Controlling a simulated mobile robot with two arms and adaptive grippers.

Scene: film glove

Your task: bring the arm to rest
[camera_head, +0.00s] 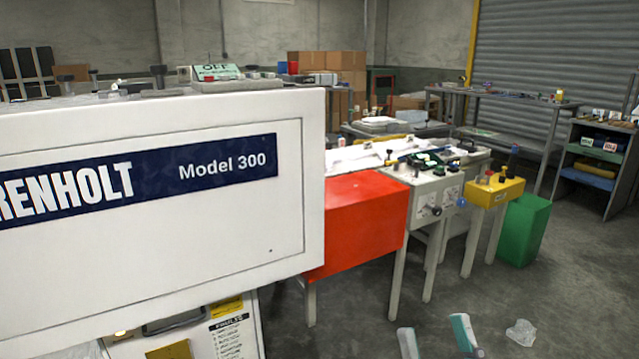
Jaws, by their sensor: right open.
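The fingertips of my right gripper (436,339) show at the bottom edge, right of centre. They are two pale fingers with teal faces, set well apart, with only floor visible between them. The gripper is open and empty. The rest of my right arm is below the frame. My left gripper is not in view. A crumpled clear piece of film (521,332) shows against the floor just right of the fingers, apart from them.
A big white machine (240,215) labelled Model 300 fills the left. A red-sided unit (355,225), a panel with knobs (428,205) and a yellow box (495,192) follow to its right. A green bin (524,230) stands beyond. Grey floor (590,290) is clear at right.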

